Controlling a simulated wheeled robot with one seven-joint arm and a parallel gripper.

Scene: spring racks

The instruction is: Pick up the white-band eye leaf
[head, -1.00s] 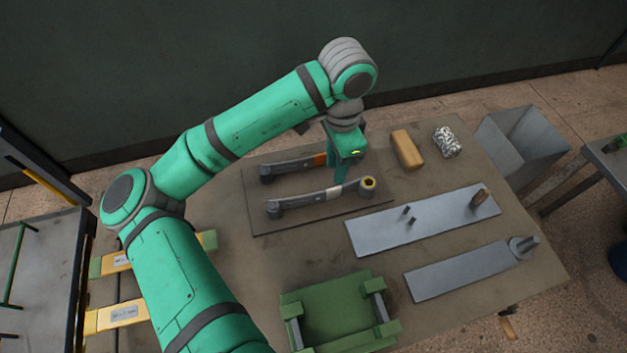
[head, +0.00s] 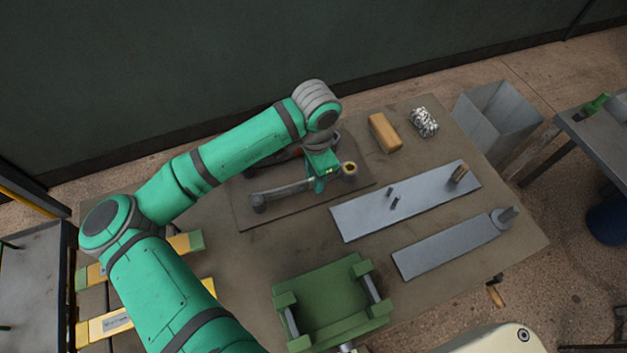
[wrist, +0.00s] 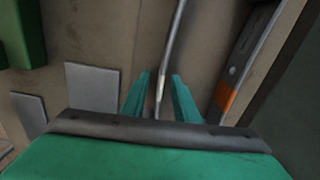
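The white-band eye leaf (head: 284,191) is a grey bar with an eye at its right end, lying on a dark mat (head: 300,212) on the table. My gripper (head: 322,182) is lowered over its right half, close to the eye. In the wrist view, my gripper's green fingers (wrist: 161,76) are open, one on each side of the leaf (wrist: 173,42), with gaps visible. The pale band (wrist: 160,80) shows between them. In the head view the gripper hides the band. The orange-band leaf (wrist: 238,75) lies alongside in the wrist view; my arm mostly covers it in the head view.
A tan block (head: 383,132) and a speckled roll (head: 424,122) stand at the back right. Two grey plates (head: 405,200) (head: 450,247) lie on the right, the first with upright pins. A green cradle (head: 328,297) is at the front. A grey bin (head: 497,115) stands beyond the table.

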